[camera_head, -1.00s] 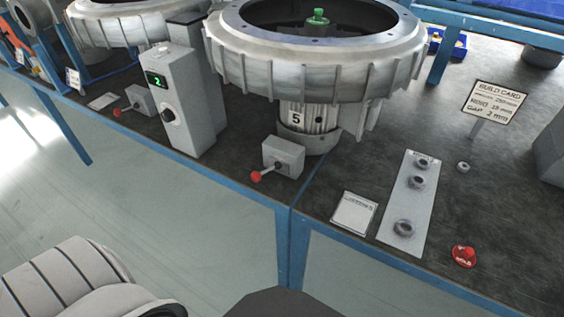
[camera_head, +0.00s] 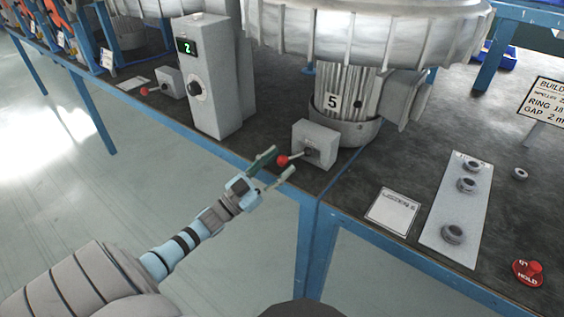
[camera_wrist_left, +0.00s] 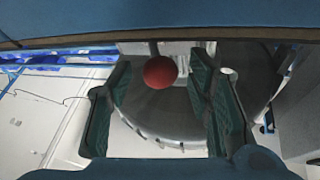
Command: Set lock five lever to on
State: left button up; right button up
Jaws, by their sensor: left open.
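The lock five lever is a short metal rod with a red ball knob (camera_head: 282,160). It sticks out to the left, slightly downward, from a grey lock box (camera_head: 318,140) in front of the motor marked 5 (camera_head: 345,98). My left gripper (camera_head: 277,167) is open, with its fingertips at the red knob. In the left wrist view the red knob (camera_wrist_left: 160,72) lies between the two green-padded fingers (camera_wrist_left: 163,95), apart from both in the picture. Whether anything touches the knob is unclear. My right gripper is not in view.
A grey control box (camera_head: 212,80) with a green 2 display stands to the left. A plate with several rings (camera_head: 457,205), a white card (camera_head: 392,211) and a red HOLD button (camera_head: 528,272) lie to the right. The blue bench edge (camera_head: 390,250) runs below.

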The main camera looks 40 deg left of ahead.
pick_arm(q)
jog(key=shift+x, duration=0.85)
grip_shut()
